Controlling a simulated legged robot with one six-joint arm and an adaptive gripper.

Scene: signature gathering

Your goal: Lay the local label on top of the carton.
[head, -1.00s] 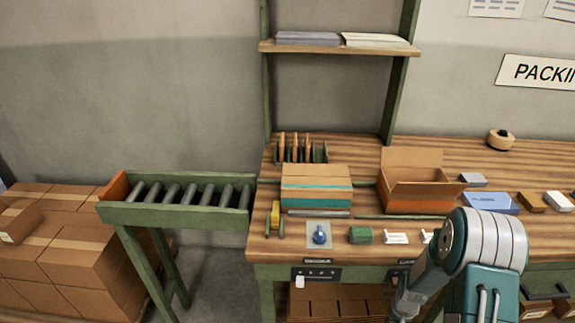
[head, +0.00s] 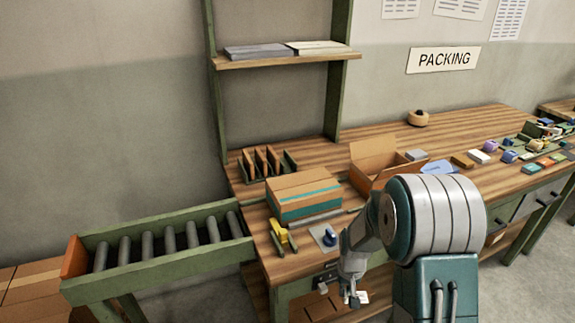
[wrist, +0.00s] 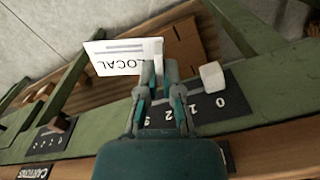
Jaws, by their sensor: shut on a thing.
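A closed brown carton (head: 300,186) with a teal band stands on the wooden bench. My gripper (head: 350,292) hangs low at the bench's front edge, to the right of and nearer than the carton, apart from it. In the wrist view my gripper (wrist: 160,72) is shut on the local label (wrist: 118,60), a white card reading "LOCAL" that sticks out to the left of the fingers. The label (head: 363,297) shows as a small white patch in the head view. My arm hides part of the bench front.
An open carton (head: 362,163) stands behind and right of the closed one. A roller conveyor (head: 150,250) adjoins the left. A dial panel with white knob (wrist: 212,76) is close to my gripper.

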